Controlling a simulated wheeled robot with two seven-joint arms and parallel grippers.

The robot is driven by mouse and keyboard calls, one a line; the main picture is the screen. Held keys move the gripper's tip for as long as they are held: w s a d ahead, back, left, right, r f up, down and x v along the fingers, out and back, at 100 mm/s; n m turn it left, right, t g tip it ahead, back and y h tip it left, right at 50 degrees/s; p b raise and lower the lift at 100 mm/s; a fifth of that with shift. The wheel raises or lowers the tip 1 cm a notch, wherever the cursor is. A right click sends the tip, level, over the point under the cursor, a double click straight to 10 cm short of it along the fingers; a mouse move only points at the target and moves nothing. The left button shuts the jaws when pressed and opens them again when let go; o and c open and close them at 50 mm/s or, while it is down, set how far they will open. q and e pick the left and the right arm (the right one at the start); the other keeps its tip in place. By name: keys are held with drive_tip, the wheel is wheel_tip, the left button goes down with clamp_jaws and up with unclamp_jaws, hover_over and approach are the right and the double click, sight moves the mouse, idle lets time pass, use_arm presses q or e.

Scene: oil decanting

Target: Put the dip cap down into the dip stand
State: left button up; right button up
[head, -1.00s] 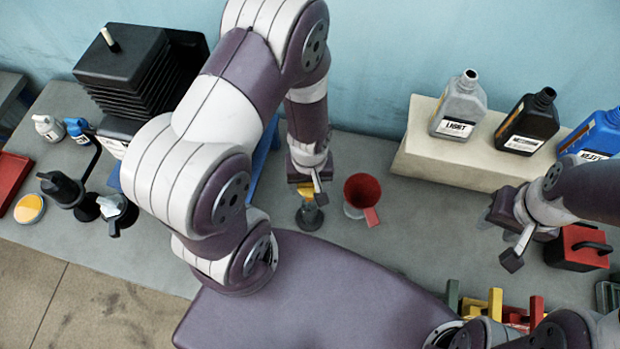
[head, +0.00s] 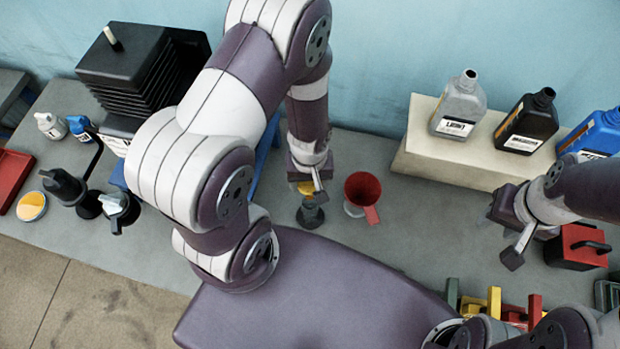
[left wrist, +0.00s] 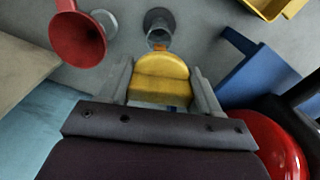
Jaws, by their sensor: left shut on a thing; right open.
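The yellow dip cap (left wrist: 162,80) is between the fingers of my left gripper (left wrist: 165,85), which is shut on it. It shows small in the head view (head: 305,188), partly hidden by my left gripper (head: 312,183). The dark grey dip stand (head: 310,215) stands on the bench just below the cap. In the left wrist view the stand (left wrist: 158,22) lies straight beyond the cap, with a small orange patch at its near end. I cannot tell whether cap and stand touch. My right gripper (head: 516,248) is open and empty above the bench at the right.
A red funnel (head: 362,192) stands close right of the stand. A pale block (head: 430,165) with several oil bottles is at the back right. A red can (head: 577,247) is near my right gripper. A black bellows unit (head: 140,70) is at the back left.

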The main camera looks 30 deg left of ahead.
sight(310, 198)
use_arm(q)
drive_tip(key=shift+f+b, duration=3.25)
drive_tip(key=shift+f, duration=0.85)
drive_tip(key=shift+f+b, duration=0.3)
drive_tip(key=shift+f, duration=0.1)
drive_tip(key=shift+f, duration=0.25)
drive_tip(key=o, duration=1.3)
drive_tip(key=shift+o, duration=0.2)
wheel_tip(310, 198, up, 13)
drive_tip(key=shift+f+b, duration=0.15)
drive_tip(key=shift+b, duration=0.2)
